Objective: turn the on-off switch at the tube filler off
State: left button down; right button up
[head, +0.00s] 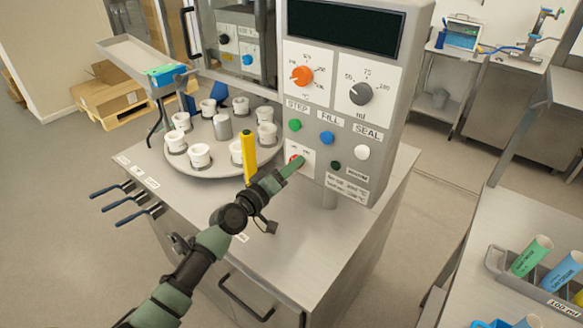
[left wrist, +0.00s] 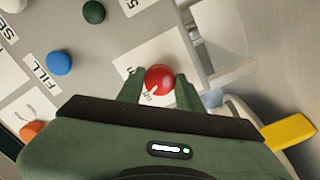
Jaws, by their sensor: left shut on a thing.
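The on-off switch is a red round knob (left wrist: 160,77) on a white label plate at the bottom of the tube filler's panel. In the head view the red knob (head: 293,158) is partly hidden by my gripper. A small pale mark on the knob appears to point towards the "off" lettering. The tube filler (head: 335,205) stands upright on a grey cabinet. My right gripper is not in view.
Green (head: 295,125), blue (head: 327,138) and white (head: 362,152) buttons sit just above the switch, with a dark green round part (head: 336,165) beside it. A yellow upright piece (head: 249,158) and a turntable (head: 210,168) with several white cups stand to the left.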

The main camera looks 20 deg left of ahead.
pick_arm(q)
jog(key=shift+n, duration=0.6)
jog(key=c, duration=0.9)
grip_release()
jog(key=shift+c, duration=0.2)
jog(key=shift+s+a, duration=0.1)
jog(key=v, duration=0.7)
jog(key=shift+s+b, duration=0.25)
jog(key=shift+b, duration=0.2)
jog(key=shift+a, duration=0.1)
